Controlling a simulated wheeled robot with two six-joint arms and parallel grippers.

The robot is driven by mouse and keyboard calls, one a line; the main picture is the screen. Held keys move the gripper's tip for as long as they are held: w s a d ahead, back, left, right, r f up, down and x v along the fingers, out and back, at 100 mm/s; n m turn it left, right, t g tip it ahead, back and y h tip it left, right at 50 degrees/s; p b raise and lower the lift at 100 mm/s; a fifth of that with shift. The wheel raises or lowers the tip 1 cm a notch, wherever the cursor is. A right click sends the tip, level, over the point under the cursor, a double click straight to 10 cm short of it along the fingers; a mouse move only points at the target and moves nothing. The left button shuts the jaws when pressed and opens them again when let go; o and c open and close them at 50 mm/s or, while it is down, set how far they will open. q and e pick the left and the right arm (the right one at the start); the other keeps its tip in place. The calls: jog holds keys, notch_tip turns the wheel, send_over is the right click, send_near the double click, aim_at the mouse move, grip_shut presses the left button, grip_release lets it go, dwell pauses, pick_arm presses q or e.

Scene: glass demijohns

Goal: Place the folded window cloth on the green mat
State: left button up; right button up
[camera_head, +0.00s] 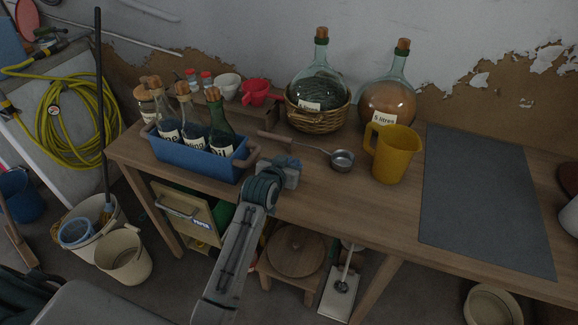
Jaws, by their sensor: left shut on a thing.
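A large flat mat (485,195) lies on the right part of the table. It looks dark grey rather than green, and its visible top is bare. The gripper is well to the left of it. My right gripper is not in view.
The blue caddy (200,158) of corked bottles is left. Two demijohns, one in a wicker basket (318,119), stand behind. A dark round thing (568,178) is beyond the mat's right edge.

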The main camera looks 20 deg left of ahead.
pick_arm(q)
jog(key=shift+w, duration=0.3)
jog(key=shift+f+p, duration=0.6)
jog(key=shift+f, duration=1.2)
jog(key=shift+f, duration=0.15)
jog(key=o, duration=1)
